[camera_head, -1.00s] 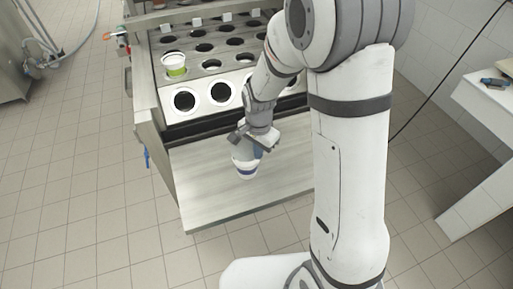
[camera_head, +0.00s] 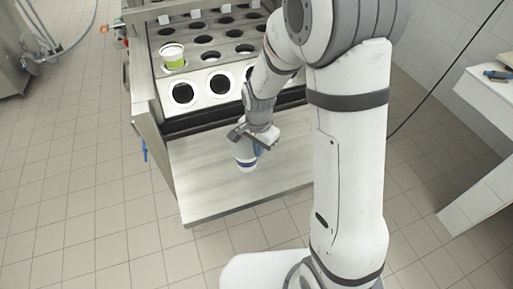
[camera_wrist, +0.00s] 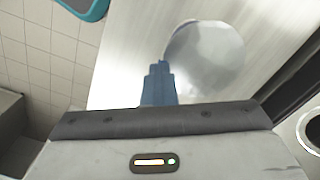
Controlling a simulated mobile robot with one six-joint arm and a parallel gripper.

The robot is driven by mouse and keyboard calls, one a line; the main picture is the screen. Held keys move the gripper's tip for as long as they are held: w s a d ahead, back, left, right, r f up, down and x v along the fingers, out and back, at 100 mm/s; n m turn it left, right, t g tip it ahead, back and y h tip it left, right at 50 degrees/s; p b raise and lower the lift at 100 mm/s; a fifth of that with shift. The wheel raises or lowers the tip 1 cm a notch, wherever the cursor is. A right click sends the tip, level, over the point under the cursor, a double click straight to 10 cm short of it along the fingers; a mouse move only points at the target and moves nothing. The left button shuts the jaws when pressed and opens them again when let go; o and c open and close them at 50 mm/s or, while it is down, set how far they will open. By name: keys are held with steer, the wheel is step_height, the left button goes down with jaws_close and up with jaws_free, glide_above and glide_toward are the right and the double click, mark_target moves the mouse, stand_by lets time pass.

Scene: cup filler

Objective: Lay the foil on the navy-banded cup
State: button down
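The navy-banded cup (camera_head: 245,163) is white with a dark blue band low on its side. It stands upright on the pale front shelf (camera_head: 215,200). My gripper (camera_head: 257,149) is just above and to the right of the cup, and partly covers its top. In the wrist view, the blue fingers (camera_wrist: 158,84) are together at the centre. A silvery grey round foil (camera_wrist: 207,55) meets the fingertips at its left edge and seems pinched there. The cup does not show clearly in the wrist view. Whether the foil touches the rim cannot be told.
Behind the shelf is a machine with rows of round holes, its nearest white-ringed hole (camera_head: 182,93) at the left. A green and white cup (camera_head: 173,56) sits in one hole. A white side table (camera_head: 492,95) stands at the right. The shelf's front left is clear.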

steer(key=shift+f, duration=0.1)
stand_by(0.3)
steer(key=c, duration=1.7)
jaws_free()
step_height(320, 180, up, 8)
steer(key=shift+f+b, duration=0.1)
steer(key=shift+b, duration=0.3)
steer(key=s+d+r+n+t, duration=0.1)
steer(key=s+d+r+n, duration=0.2)
steer(key=s, duration=0.2)
steer(key=s+d+r+n+t, duration=0.1)
steer(key=s+d+r+n, duration=0.2)
steer(key=s+d+r, duration=0.1)
steer(key=s+d+r+n+t, duration=0.1)
steer(key=s+d+r+n, duration=0.1)
steer(key=s, duration=0.4)
steer(key=shift+s+d+r+n, duration=0.4)
steer(key=shift+d+r, duration=0.3)
steer(key=shift+r, duration=0.15)
